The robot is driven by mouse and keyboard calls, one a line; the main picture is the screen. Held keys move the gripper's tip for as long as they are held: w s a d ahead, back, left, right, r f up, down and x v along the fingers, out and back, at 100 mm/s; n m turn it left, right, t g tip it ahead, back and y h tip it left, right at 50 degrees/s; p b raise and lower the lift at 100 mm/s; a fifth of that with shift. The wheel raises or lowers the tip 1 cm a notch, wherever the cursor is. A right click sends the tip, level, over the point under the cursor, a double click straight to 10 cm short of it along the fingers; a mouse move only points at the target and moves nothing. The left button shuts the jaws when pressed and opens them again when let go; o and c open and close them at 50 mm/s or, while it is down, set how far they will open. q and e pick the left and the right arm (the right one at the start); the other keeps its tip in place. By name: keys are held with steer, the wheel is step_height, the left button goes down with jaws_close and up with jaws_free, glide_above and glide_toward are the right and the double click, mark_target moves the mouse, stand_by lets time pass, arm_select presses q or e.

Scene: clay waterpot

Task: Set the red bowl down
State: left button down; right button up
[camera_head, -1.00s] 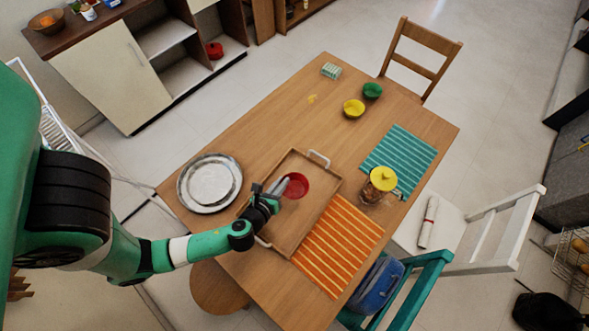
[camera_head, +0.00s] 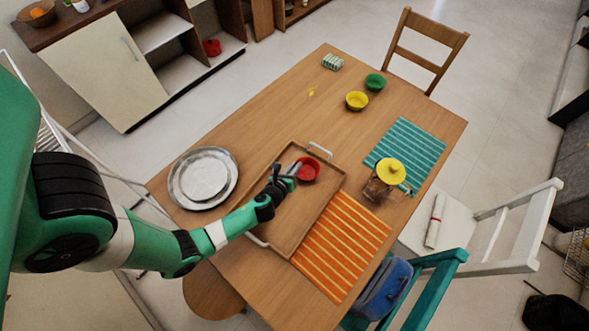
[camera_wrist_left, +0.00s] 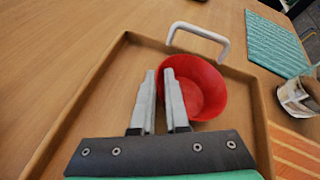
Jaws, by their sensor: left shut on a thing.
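The red bowl (camera_head: 309,170) is over the far end of the wooden tray (camera_head: 285,222), close to the tray's white far handle (camera_head: 320,150). My left gripper (camera_head: 290,172) is shut on the bowl's near-left rim. In the left wrist view, the rim of the bowl (camera_wrist_left: 205,88) runs between the two grey fingertips (camera_wrist_left: 160,76), and the bowl looks about upright. Its underside is hidden, so I cannot tell whether it touches the tray floor. My right gripper is not in view.
Silver plates (camera_head: 183,190) stand left of the tray. An orange striped mat (camera_head: 345,245) lies to its right, with a yellow-lidded glass pot (camera_head: 385,180) by the teal mat (camera_head: 420,140). Yellow (camera_head: 357,100) and green (camera_head: 375,82) bowls stand farther back. The tray's near part is clear.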

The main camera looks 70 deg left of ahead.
arm_select(q)
steer(key=c, duration=0.9)
jaws_free()
steer(key=shift+d+r, duration=0.1)
steer(key=shift+r, duration=0.05)
steer(key=p+v, duration=0.3)
steer(key=v, duration=0.8)
steer(key=shift+r, duration=0.1)
steer(key=shift+s+d+r, duration=0.15)
steer(key=shift+s+d, duration=0.05)
steer(key=shift+s, duration=0.1)
